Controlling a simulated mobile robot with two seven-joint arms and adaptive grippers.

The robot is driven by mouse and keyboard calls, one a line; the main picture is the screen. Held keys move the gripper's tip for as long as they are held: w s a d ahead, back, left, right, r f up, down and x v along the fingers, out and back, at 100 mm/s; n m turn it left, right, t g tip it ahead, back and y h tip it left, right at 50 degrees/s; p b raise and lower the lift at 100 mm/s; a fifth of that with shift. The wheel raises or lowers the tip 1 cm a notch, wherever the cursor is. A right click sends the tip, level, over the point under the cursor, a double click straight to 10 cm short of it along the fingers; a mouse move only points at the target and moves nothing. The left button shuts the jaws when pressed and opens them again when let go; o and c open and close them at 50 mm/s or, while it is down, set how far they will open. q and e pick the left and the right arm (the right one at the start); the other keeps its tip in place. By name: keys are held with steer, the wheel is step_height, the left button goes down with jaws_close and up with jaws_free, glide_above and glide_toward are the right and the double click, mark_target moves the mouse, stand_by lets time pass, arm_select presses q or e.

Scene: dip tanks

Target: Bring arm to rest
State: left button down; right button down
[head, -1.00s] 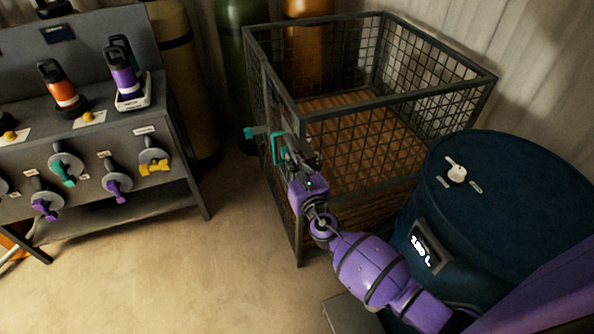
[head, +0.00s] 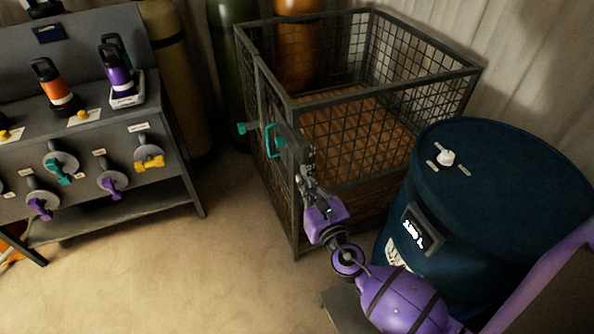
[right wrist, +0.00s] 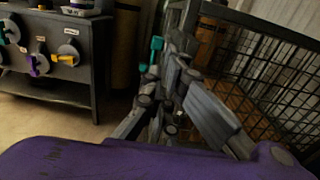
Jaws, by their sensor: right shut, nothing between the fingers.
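My right arm is purple and reaches in from the lower right in the head view. Its grey gripper (head: 304,172) is shut and empty, in front of the near left corner of a wire-mesh cage (head: 262,128). A teal handle (head: 273,141) on the cage stands just beyond the fingertips, apart from them as far as I can tell. In the right wrist view the gripper (right wrist: 172,75) is large in front, with the teal handle (right wrist: 155,50) behind it. My left gripper is not in view.
A dark blue drum (head: 510,185) with a white knob and a display stands close to the right of my arm. A grey bench (head: 110,122) with bottles and several coloured valve handles is at left. Gas cylinders stand behind. The floor (head: 190,265) between bench and cage is clear.

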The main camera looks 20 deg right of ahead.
steer(key=shift+s, duration=0.45)
